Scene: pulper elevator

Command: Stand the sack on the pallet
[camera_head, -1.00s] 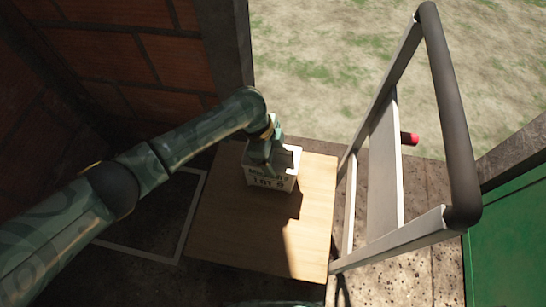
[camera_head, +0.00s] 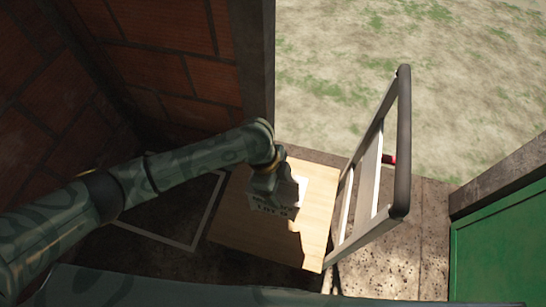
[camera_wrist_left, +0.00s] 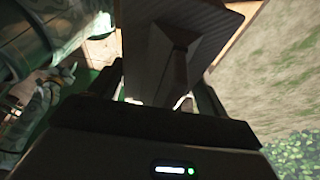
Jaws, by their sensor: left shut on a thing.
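In the left wrist view the sack (camera_wrist_left: 160,60) is a dark shape between the fingers. I cannot make out a separate pallet.
The trolley's metal handle frame (camera_head: 403,140) rises to the right of the deck. A white-outlined square (camera_head: 190,245) lies on the dark floor to the left. A brick wall (camera_head: 150,50) stands at upper left, a green panel (camera_head: 495,250) at right, grass beyond.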

